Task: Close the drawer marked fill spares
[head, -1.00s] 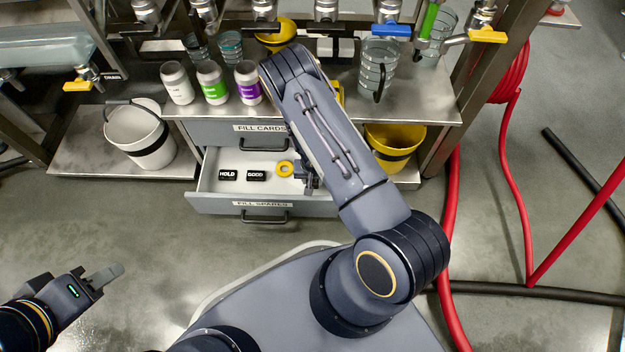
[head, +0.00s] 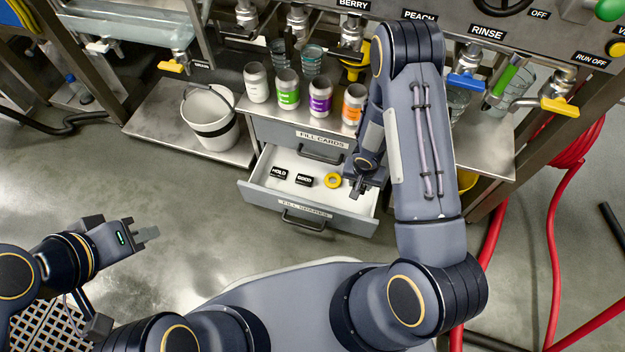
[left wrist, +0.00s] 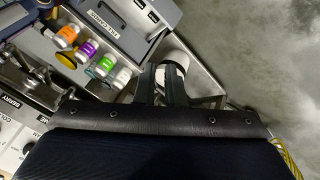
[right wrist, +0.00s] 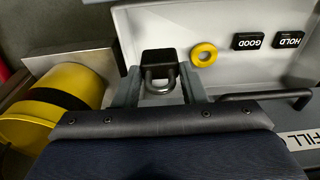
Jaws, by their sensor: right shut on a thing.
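The fill spares drawer (head: 258,195) is pulled out below the shut fill cards drawer (head: 285,134). Inside lie a yellow ring (head: 333,180), a HOLD block (head: 279,173) and a GOOD block (head: 304,179). My right gripper (head: 358,187) is at the drawer's right end. In the right wrist view its fingers flank a black block with a grey loop (right wrist: 158,56), and it is shut on it.
Several cans, including a purple one (head: 320,99), stand on the bench above the drawers. A white bucket (head: 210,120) stands left of the drawers. Red hoses (head: 560,200) lie at the right. The floor before the drawer is clear.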

